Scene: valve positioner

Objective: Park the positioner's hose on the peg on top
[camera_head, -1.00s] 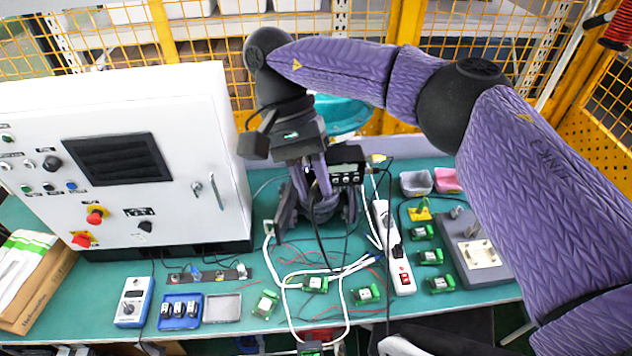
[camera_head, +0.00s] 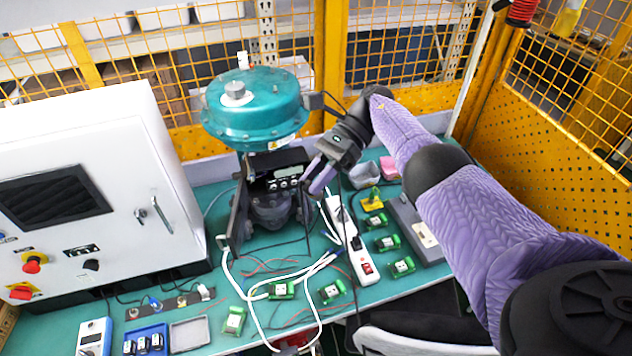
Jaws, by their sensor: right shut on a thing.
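The valve positioner (camera_head: 283,180) is a dark box with a small display and buttons, mounted under a round teal actuator (camera_head: 255,112). My left gripper is not in view.
A white control cabinet (camera_head: 90,190) stands at left. A white power strip (camera_head: 350,240), green modules (camera_head: 332,290) and loose cables lie on the teal bench. Grey and pink bins (camera_head: 364,175) sit behind the gripper. A yellow mesh fence closes the back. Space above the actuator is clear.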

